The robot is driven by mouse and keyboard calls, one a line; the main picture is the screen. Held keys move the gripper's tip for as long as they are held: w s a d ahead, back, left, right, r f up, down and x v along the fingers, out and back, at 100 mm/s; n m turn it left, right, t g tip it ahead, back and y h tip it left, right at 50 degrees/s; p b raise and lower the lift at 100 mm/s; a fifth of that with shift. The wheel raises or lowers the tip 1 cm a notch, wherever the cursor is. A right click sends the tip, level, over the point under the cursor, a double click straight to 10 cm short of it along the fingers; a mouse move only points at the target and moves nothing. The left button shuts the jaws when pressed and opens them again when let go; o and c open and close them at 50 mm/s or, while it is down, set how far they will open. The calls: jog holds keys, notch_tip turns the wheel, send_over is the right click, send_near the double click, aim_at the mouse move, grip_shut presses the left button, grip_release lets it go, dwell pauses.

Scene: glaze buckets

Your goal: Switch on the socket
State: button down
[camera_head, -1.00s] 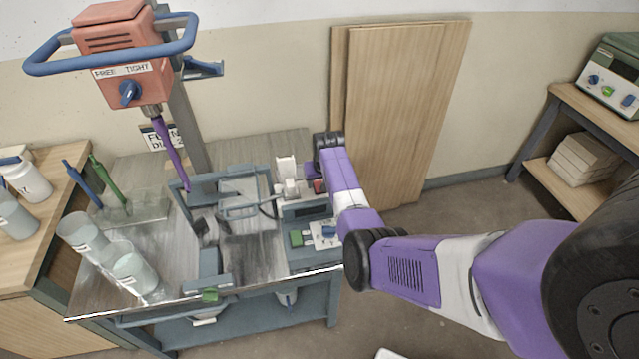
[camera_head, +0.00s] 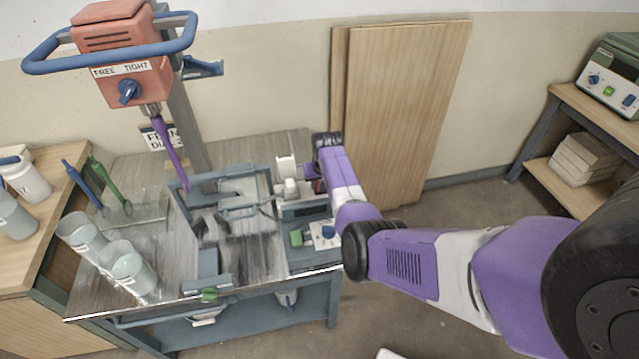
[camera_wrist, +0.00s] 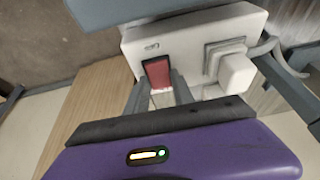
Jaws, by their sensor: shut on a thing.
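The socket is a white block (camera_wrist: 195,42) in the wrist view, with a red rocker switch (camera_wrist: 157,72) on its face. A white plug (camera_wrist: 236,73) sits in its right part, with a grey cable beside it. My gripper (camera_wrist: 160,92) has its two grey fingers at either side of the switch's lower part, closed in on it. The exact contact is partly hidden by the fingers. In the head view the socket is at the back right of the bench, beside my wrist, which hides most of the switch and the fingers.
The metal bench (camera_head: 150,230) carries a grey frame (camera_head: 240,195), glaze buckets (camera_head: 127,266) at the left and a box with a green button and blue knob (camera_head: 328,231) before the socket. An orange mixer head (camera_head: 122,60) hangs above. Wooden boards (camera_head: 405,110) lean on the wall behind my arm.

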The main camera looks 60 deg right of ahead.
jog(key=shift+w+d+f+g+y+b, duration=0.2)
jog(key=shift+g+y+b, duration=0.3)
jog(key=shift+b, duration=0.8)
jog(key=shift+w+d+f+g+y+b, duration=0.15)
jog(key=shift+g+y+b, duration=0.35)
jog(key=shift+b, duration=0.75)
jog(key=shift+r+y+b, duration=0.1)
jog(key=shift+y+b, duration=0.3)
jog(key=shift+b, duration=0.45)
jog(key=shift+r+g, duration=0.2)
jog(key=shift+g, duration=0.1)
jog(key=c, duration=1.1)
grip_release()
